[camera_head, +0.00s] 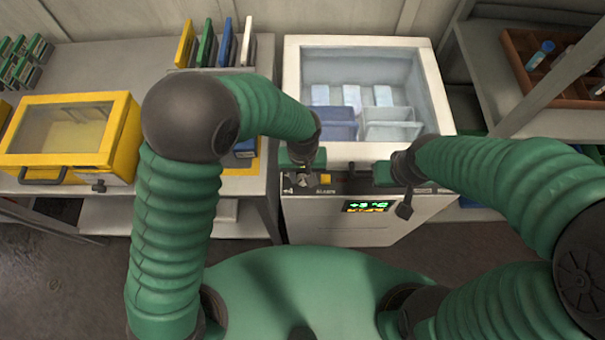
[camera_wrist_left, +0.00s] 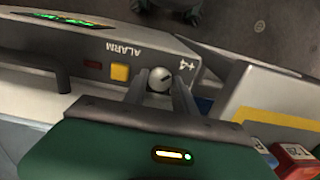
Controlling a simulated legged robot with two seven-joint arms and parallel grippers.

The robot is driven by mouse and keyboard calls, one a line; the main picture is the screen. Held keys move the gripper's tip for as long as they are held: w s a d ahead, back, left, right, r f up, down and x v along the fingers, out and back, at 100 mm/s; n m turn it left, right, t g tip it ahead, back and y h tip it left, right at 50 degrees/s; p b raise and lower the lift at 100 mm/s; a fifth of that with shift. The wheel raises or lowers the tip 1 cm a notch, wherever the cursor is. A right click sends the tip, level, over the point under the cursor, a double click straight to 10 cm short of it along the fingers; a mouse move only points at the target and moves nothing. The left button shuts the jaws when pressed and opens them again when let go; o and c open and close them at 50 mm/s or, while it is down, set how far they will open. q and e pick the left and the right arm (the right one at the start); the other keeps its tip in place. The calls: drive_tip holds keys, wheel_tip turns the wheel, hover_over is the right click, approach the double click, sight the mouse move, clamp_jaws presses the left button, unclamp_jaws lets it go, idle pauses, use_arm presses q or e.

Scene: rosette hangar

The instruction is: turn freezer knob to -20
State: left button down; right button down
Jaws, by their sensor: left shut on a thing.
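The white chest freezer (camera_head: 440,115) stands open in front of me, its front panel (camera_head: 335,225) facing me. A green display (camera_head: 366,206) is lit on that panel; its digits are too small to read surely. In the left wrist view the round grey knob (camera_wrist_left: 160,80) sits between a printed "+4" and a yellow button (camera_wrist_left: 119,71). A dark line on the knob slants toward the "+4". My left gripper (camera_head: 303,180) is shut on the knob, one finger on each side. My right gripper (camera_head: 404,208) is by the panel's right side; its fingers are unclear.
Blue and clear bins (camera_head: 390,125) stand inside the freezer. A yellow-framed box (camera_head: 70,130) and upright coloured plates (camera_head: 215,45) are on the left bench. A brown divided tray (camera_head: 545,70) is on the right shelf. Dark floor shows below the bench.

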use_arm(q)
drive_tip(key=shift+d, duration=0.1)
drive_tip(key=shift+m, duration=0.4)
drive_tip(key=shift+r+p, duration=0.1)
drive_tip(key=shift+p, duration=0.3)
drive_tip(key=m+p, duration=0.1)
drive_tip(key=m, duration=0.2)
drive_tip(key=shift+m+p, duration=0.3)
drive_tip(key=m+p, duration=0.2)
drive_tip(key=m, duration=0.2)
drive_tip(key=shift+m, duration=0.3)
drive_tip(key=m+p, duration=0.2)
drive_tip(key=m, duration=0.3)
drive_tip(key=shift+m+p, duration=0.7)
drive_tip(key=shift+m, duration=1.2)
